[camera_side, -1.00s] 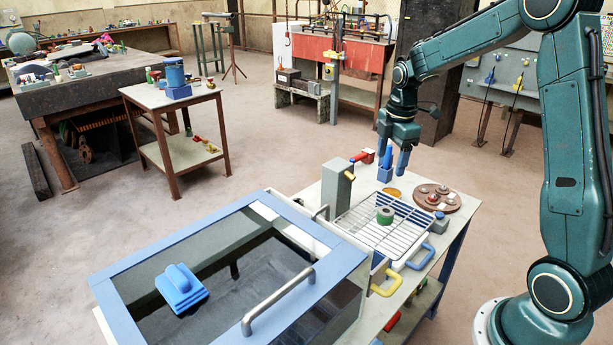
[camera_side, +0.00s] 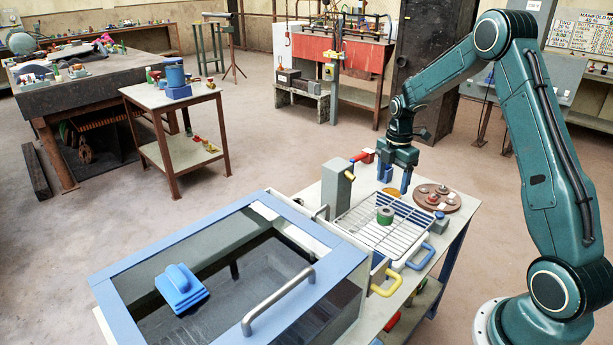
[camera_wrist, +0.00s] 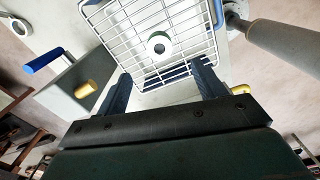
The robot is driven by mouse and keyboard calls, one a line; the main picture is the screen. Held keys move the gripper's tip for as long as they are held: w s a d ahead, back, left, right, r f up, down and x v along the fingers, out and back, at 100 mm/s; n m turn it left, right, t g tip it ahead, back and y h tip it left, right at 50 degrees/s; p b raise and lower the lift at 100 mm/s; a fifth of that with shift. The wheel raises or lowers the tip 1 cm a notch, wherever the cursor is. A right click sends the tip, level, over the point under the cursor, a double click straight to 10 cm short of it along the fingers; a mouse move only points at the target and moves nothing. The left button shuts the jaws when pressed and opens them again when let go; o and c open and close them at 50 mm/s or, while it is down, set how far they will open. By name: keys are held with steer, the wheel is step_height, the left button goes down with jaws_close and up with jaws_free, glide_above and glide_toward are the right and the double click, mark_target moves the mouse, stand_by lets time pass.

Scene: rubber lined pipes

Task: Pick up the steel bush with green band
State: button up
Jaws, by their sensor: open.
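The steel bush with green band (camera_side: 385,215) stands on a white wire rack (camera_side: 362,238) on the bench. In the wrist view the bush (camera_wrist: 159,44) shows from above, with a dark centre hole and a pale ring around it. My gripper (camera_side: 392,186) is open and empty, above the far end of the rack and behind the bush. In the wrist view the two fingers of my gripper (camera_wrist: 160,80) are spread wide, and the bush lies beyond their tips, roughly midway between them. The gripper does not touch the bush.
A round brown board (camera_side: 432,197) with small parts lies to the right. A glass-topped blue box (camera_side: 240,270) fills the front left. Blue and yellow handles (camera_side: 386,283) stick out at the rack's near side.

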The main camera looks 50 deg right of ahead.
glide_above(386, 210)
steer(key=shift+s+f, duration=0.15)
steer(key=shift+f, duration=3.05)
steer(key=shift+f, duration=2.6)
steer(key=c, duration=1.2)
steer(key=shift+c, duration=0.3)
steer(key=shift+r, duration=0.1)
step_height(386, 210, up, 20)
